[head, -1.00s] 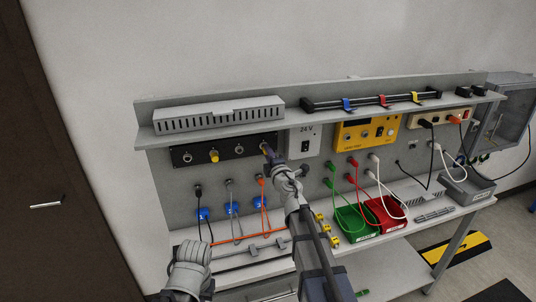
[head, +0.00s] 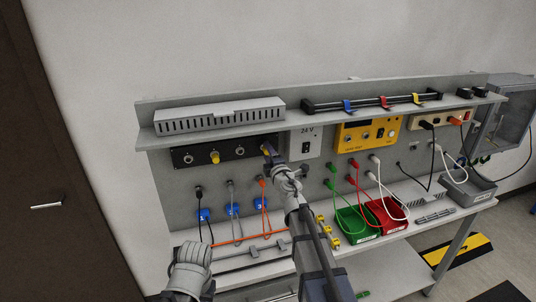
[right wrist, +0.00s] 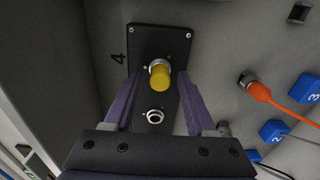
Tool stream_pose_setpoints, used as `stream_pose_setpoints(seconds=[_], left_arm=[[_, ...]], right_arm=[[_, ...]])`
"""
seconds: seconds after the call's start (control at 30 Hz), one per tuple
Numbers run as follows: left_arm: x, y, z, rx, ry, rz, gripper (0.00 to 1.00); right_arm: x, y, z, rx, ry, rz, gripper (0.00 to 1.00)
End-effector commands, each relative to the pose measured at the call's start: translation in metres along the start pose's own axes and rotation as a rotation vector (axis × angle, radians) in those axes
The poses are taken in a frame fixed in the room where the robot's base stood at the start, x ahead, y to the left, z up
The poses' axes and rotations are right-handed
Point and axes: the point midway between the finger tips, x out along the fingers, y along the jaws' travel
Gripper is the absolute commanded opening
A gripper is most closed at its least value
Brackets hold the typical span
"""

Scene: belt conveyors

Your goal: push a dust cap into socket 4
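The black socket panel (head: 182,158) is fixed to the upright back board. A yellow dust cap (right wrist: 161,80) sits on the metal ring of the socket beside the printed 4, at the panel's right end in the head view. My right gripper (right wrist: 159,82) is open. Its two purple fingers stand on either side of this cap, with visible gaps. In the head view the right gripper (head: 270,151) is at the same socket and partly covers it. Another yellow cap (head: 215,157) is in the second socket from the left. My left gripper is not visible; only part of its arm shows.
A bare socket (right wrist: 155,116) is near the right gripper. Several yellow pieces (head: 328,230) lie on the bench by the green bin (head: 351,238). Cables hang below the panel, an orange plug (right wrist: 256,91) among them. A shelf (head: 300,123) juts out above.

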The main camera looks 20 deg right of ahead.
Motion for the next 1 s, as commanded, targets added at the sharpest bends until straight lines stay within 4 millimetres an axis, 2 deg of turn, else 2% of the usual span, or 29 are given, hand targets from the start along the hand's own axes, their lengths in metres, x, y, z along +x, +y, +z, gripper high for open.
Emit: stream_pose_setpoints(seconds=[0.27,0.43,0.57,0.8,1.0], left_arm=[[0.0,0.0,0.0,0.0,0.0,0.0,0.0],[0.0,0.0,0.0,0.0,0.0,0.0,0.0],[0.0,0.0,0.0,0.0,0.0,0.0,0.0],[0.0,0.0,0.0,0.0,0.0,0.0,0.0],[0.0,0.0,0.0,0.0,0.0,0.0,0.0]], right_arm=[[0.0,0.0,0.0,0.0,0.0,0.0,0.61],[-0.009,0.0,0.0,0.0,0.0,0.0,0.61],[-0.025,0.0,0.0,0.0,0.0,0.0,0.61],[-0.065,0.0,-0.001,0.0,0.0,0.0,0.61],[-0.079,0.0,0.0,0.0,0.0,0.0,0.61]])
